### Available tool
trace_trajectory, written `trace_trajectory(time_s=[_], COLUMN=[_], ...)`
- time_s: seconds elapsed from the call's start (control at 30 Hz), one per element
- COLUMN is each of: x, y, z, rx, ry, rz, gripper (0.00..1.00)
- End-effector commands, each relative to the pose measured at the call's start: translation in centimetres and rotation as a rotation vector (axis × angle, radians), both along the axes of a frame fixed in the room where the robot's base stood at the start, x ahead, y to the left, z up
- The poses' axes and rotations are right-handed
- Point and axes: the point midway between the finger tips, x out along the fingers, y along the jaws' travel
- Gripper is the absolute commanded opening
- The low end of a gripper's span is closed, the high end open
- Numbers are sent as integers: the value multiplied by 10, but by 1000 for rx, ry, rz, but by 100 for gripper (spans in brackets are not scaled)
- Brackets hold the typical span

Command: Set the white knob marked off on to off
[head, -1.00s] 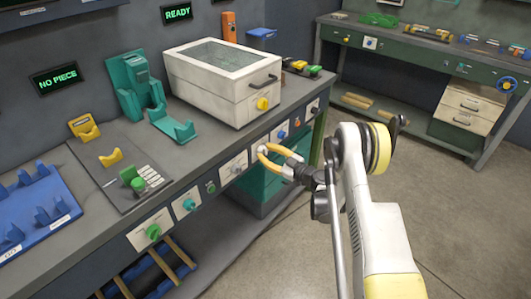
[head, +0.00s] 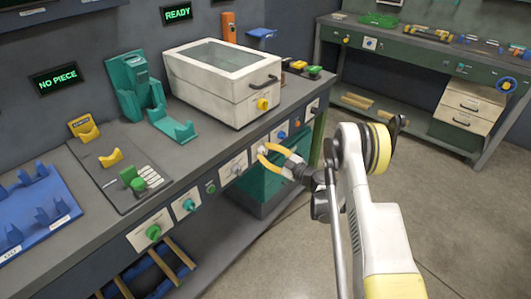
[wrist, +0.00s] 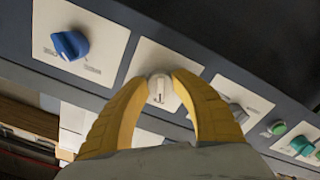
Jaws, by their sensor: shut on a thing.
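The white knob (wrist: 158,88) sits on a pale square plate (wrist: 140,72) on the bench's front panel. My gripper (wrist: 160,84) has its two yellow fingers closed around the knob, one on each side, in the wrist view. A thin dark line on the knob's face points down the wrist picture. The plate's lettering is covered by my fingers or too small to read. In the head view my gripper (head: 262,152) reaches the panel from the right, and its fingers largely hide the knob.
A blue knob (wrist: 70,45) and a grey knob (wrist: 232,111) flank the white one in the wrist view. In the head view, a white box with a glass lid (head: 220,80) stands on the bench above. Open floor (head: 450,220) lies to the right.

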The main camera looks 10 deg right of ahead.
Motion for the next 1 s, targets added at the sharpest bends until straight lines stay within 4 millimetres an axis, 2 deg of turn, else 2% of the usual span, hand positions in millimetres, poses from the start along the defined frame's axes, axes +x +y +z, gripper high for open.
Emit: trace_trajectory(time_s=[0.03,0.1,0.47,0.57,0.8,1.0], x=[1,1,0,0,0,0], y=[0,0,0,0,0,0], z=[0,0,6,20,69,95], rx=[1,1,1,1,1,1], ry=[0,0,1,1,1,1], rz=[-1,-1,0,0,0,0], gripper=[36,53,53,53,53,53])
